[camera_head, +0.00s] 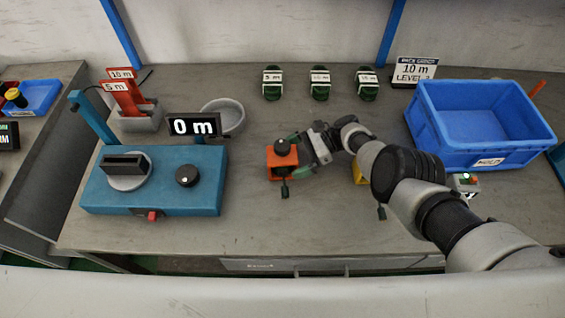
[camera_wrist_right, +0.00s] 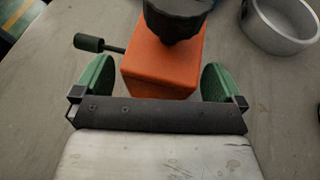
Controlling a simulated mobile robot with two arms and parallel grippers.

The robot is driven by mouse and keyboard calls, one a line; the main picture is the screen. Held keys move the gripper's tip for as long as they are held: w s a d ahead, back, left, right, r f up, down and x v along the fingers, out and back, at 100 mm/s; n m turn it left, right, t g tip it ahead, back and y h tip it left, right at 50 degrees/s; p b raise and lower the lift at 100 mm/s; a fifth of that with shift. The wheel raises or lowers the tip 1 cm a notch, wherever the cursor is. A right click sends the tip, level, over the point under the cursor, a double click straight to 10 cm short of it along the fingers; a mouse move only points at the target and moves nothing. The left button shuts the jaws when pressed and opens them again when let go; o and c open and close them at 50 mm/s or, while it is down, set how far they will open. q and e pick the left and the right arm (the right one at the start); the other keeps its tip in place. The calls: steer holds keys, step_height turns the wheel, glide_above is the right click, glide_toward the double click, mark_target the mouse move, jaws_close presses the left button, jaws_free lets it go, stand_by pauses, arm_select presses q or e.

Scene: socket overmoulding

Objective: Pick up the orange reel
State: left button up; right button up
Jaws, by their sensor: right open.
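The orange reel (camera_head: 283,160) is a boxy orange body with a black knob on top and a small dark crank at its side. It stands on the grey table, left of my right gripper (camera_head: 303,161). In the right wrist view the orange reel (camera_wrist_right: 160,66) sits between the two green finger pads of my right gripper (camera_wrist_right: 156,84). The pads are apart, with a visible gap to the reel on each side. The reel's near lower part is hidden by the gripper's dark front bar. My left gripper is not in view.
A blue machine (camera_head: 203,197) with a "0 m" display stands on the left. A grey bowl (camera_head: 232,122) is behind it. A blue crate (camera_head: 430,131) is at the right. Several dark green coils, one here (camera_head: 320,90), stand at the back. A yellow item (camera_head: 359,173) is partly behind my arm.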

steer(key=shift+x, duration=0.85)
steer(key=c, duration=1.1)
steer(key=shift+d+r, duration=0.1)
steer(key=shift+r, duration=0.05)
steer(key=shift+r+p, duration=0.45)
steer(key=shift+p, duration=0.05)
steer(key=r+p, duration=0.4)
steer(key=p, duration=0.1)
steer(key=shift+s+d+r, duration=0.2)
steer(key=shift+d+r, duration=0.05)
steer(key=shift+d, duration=0.15)
steer(key=s+d+r+p, duration=0.5)
steer(key=d+p, duration=0.4)
steer(key=p, duration=0.3)
steer(key=shift+s+r, duration=0.2)
steer(key=shift+s, duration=0.25)
